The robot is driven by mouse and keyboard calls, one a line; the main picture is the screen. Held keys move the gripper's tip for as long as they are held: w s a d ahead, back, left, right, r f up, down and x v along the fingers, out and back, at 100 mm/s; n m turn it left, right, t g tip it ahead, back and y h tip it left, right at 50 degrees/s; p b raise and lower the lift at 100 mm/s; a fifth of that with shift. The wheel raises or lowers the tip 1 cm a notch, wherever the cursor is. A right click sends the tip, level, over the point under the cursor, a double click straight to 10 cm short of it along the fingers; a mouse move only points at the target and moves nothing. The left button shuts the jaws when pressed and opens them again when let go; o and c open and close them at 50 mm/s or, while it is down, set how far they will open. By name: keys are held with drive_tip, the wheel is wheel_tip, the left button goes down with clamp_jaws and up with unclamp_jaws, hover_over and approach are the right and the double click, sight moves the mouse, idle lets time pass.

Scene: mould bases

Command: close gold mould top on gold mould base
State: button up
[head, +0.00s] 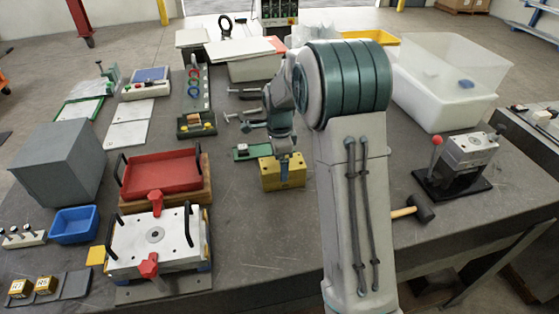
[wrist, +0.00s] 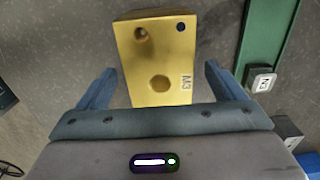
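A gold block (head: 283,176) marked M3 stands on the grey table near the middle in the head view. In the wrist view the gold block (wrist: 160,55) shows a round hole, a small dark dot and a larger recess in its face. I cannot tell whether it is the mould top, the base or both together. My gripper (head: 284,158) points down at this block. In the wrist view my gripper (wrist: 159,70) is open, with one blue-grey finger on each side of the block and visible gaps between. No other large gold mould part is clearly visible.
A green plate (head: 243,153) lies close behind the block; it also shows in the wrist view (wrist: 268,40). A red tray (head: 163,174) and a white clamped mould plate (head: 128,238) stand at left. A black-headed mallet (head: 421,208) lies at right. The table in front is clear.

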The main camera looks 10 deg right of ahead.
drive_tip(key=shift+f, duration=0.1)
wheel_tip(320, 180, up, 14)
drive_tip(key=b, duration=0.2)
drive_tip(key=s+f+n+t, duration=0.3)
drive_tip(key=s+n, duration=1.5)
drive_tip(key=s, duration=1)
idle(0.5)
